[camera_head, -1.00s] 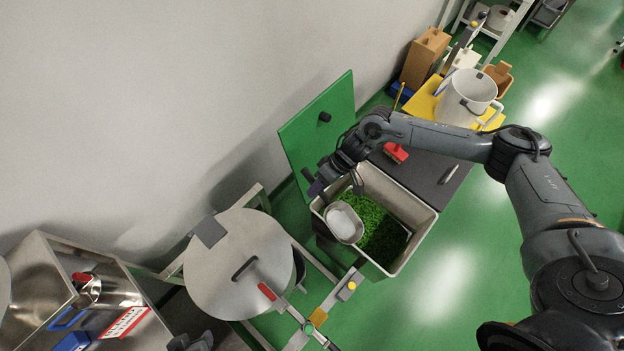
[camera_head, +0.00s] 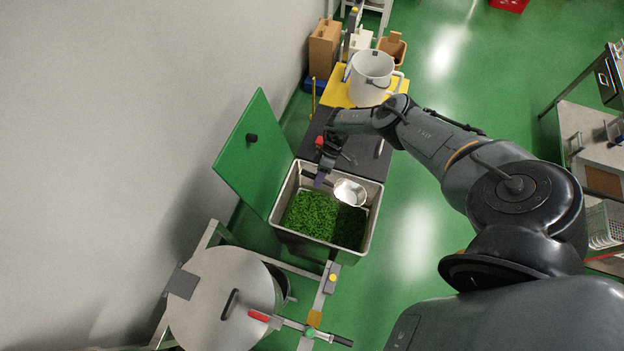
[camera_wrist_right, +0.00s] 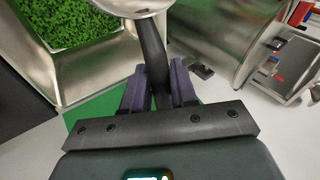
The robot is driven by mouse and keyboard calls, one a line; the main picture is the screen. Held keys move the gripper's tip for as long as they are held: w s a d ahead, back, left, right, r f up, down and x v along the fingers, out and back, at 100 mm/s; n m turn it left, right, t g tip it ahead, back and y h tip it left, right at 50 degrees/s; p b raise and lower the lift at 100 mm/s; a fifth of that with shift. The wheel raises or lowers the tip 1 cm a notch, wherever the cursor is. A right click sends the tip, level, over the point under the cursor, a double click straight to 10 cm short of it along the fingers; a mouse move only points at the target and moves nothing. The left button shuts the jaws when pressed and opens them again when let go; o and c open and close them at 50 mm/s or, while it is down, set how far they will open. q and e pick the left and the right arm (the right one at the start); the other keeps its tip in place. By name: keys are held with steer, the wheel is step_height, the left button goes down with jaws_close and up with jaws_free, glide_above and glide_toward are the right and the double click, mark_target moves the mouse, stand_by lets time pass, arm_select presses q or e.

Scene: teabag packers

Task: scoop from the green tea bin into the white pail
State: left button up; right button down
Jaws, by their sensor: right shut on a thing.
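The green tea bin (camera_head: 377,205) is a pale rectangular bin holding green leaf (camera_head: 312,214); its near corner also shows in the right wrist view (camera_wrist_right: 95,75). My right gripper (camera_head: 321,180) is shut on the dark handle of a metal scoop (camera_head: 350,192). The gripper shows closely in the right wrist view (camera_wrist_right: 157,88). The scoop's bowl is over the bin's far side, near the far right corner; it looks bright and no green shows in it. The white pail (camera_head: 371,78) stands upright beyond the bin. My left gripper is not in view.
The bin's green lid (camera_head: 248,150) stands open on the left. A dark counter (camera_head: 310,140) lies between bin and pail. The pail is on a yellow mat (camera_head: 334,94). A round steel drum (camera_head: 215,300) stands near left.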

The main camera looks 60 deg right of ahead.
step_height(320, 180, down, 43)
steer(key=b, duration=3.9)
steer(key=shift+f, duration=0.1)
steer(key=shift+r, duration=0.25)
steer(key=shift+r, duration=0.15)
